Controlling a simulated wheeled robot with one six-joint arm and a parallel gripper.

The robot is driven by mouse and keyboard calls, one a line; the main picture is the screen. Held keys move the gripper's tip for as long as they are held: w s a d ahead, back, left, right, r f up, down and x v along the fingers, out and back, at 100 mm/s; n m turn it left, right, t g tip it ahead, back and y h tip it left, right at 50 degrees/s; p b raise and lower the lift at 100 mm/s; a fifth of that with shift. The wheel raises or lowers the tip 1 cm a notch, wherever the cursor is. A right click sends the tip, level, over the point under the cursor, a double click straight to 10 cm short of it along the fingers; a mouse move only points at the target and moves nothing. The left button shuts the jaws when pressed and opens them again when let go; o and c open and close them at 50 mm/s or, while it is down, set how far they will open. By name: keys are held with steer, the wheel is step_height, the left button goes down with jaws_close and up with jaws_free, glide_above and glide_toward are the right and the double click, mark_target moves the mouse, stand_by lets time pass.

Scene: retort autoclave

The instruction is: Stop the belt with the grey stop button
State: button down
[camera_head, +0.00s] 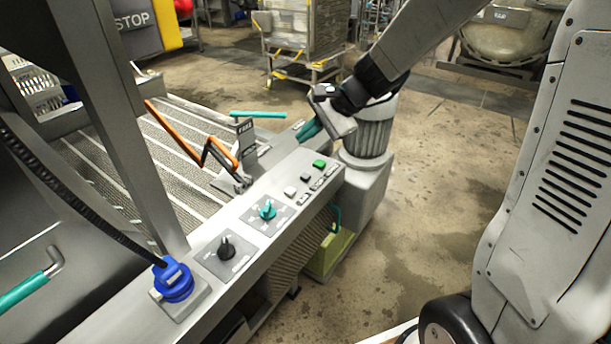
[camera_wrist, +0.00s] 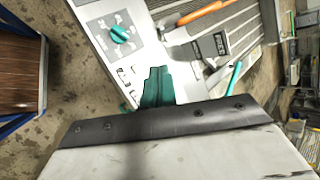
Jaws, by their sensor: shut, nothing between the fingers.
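The control panel (camera_head: 250,238) runs along the belt's near side. Near its right end sit three small buttons in a row: a pale one (camera_head: 290,191), a dark grey one (camera_head: 305,177) and a green one (camera_head: 319,164). I cannot read their labels. My gripper (camera_head: 303,134) has teal fingers and is shut and empty. It is beyond the panel's far right end, apart from the buttons in the head view. In the wrist view the shut fingers (camera_wrist: 156,86) lie over the panel's end, and the buttons are mostly hidden or too small to tell apart.
A teal rotary knob (camera_head: 267,210), a black knob (camera_head: 226,247) and a blue connector (camera_head: 173,280) sit along the panel. An orange folding arm (camera_head: 190,145) stands over the ribbed belt (camera_head: 170,150). A wheeled cart (camera_head: 305,40) stands behind. Floor on the right is clear.

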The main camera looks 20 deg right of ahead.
mark_target(310, 176)
steer(key=w+d+f+m+t, duration=0.1)
steer(key=w+d+f+m, duration=0.2)
steer(key=w+f+m, duration=0.2)
steer(key=w+f, duration=0.1)
steer(key=w, duration=0.1)
steer(key=shift+w+d+f+t, duration=0.3)
steer(key=shift+w+f+t, duration=0.05)
steer(key=shift+w+t, duration=0.05)
steer(key=shift+f, duration=4.4)
steer(key=shift+f, duration=0.4)
steer(key=shift+f, duration=0.5)
steer(key=shift+r, duration=0.9)
